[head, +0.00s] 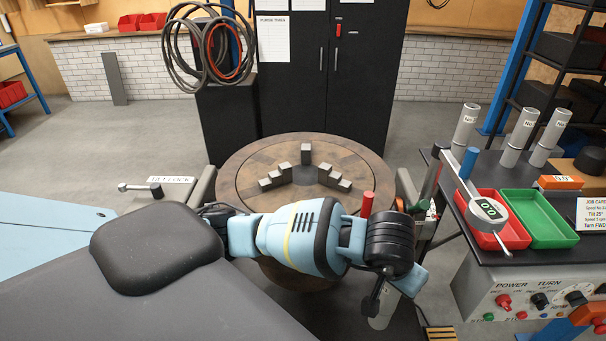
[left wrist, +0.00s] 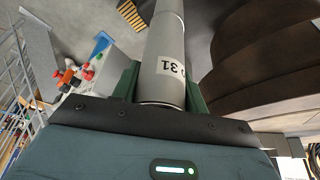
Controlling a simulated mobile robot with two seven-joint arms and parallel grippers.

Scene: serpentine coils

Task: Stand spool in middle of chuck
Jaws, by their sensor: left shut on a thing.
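The gripper's fingers are mostly hidden there. The chuck is a round brown turntable (head: 247,165) with stepped grey jaws (head: 305,155) around its middle. My left arm covers its front part. The middle between the jaws looks empty. My right gripper is not in view.
Several grey cylinders (head: 519,137) stand on the bench at the right, behind red (head: 487,232) and green (head: 540,218) trays. A gauge with a round display (head: 488,209) leans over the red tray. A control panel (head: 540,300) fronts the bench. A black cabinet stands behind the chuck.

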